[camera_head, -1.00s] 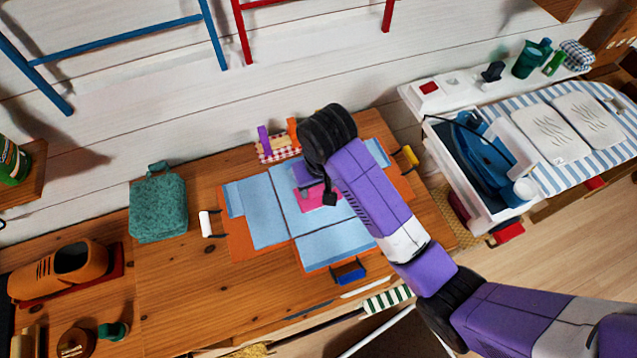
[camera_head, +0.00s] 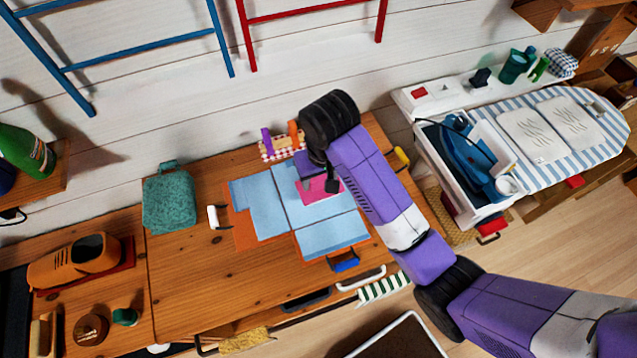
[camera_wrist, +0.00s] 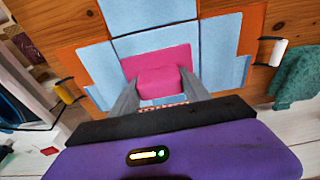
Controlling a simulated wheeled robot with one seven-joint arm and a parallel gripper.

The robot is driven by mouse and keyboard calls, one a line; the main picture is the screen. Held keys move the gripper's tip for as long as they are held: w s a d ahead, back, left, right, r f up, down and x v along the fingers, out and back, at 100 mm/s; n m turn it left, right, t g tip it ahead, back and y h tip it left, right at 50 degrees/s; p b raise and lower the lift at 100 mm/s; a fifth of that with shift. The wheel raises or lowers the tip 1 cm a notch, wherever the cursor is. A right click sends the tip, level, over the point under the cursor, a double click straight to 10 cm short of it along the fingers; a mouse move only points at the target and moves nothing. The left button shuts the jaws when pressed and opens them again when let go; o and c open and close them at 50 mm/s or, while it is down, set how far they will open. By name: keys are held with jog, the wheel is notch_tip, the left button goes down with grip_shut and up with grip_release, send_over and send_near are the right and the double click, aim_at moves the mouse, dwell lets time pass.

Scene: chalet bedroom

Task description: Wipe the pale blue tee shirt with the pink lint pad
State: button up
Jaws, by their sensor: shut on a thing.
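The pale blue tee shirt (camera_head: 331,235) lies spread flat on an orange board (camera_head: 245,236) on the wooden table; it also shows in the wrist view (camera_wrist: 158,40). The pink lint pad (camera_head: 318,187) is over the middle of the shirt; it also shows in the wrist view (camera_wrist: 158,79). My gripper (camera_wrist: 158,94) is shut on the pad's raised pink grip, one grey finger on each side. The pad appears to be on or just above the cloth; I cannot tell which. My arm hides the shirt's right part in the head view.
A teal bag (camera_head: 169,200) and an orange shoe-shaped object (camera_head: 75,262) stand to the left. Clips with white (camera_head: 214,217), blue and yellow handles edge the board. A checked basket (camera_head: 281,148) stands behind it. An ironing board (camera_head: 560,135) is at right.

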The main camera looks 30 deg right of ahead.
jog(key=shift+r, duration=0.95)
jog(key=shift+f, duration=0.15)
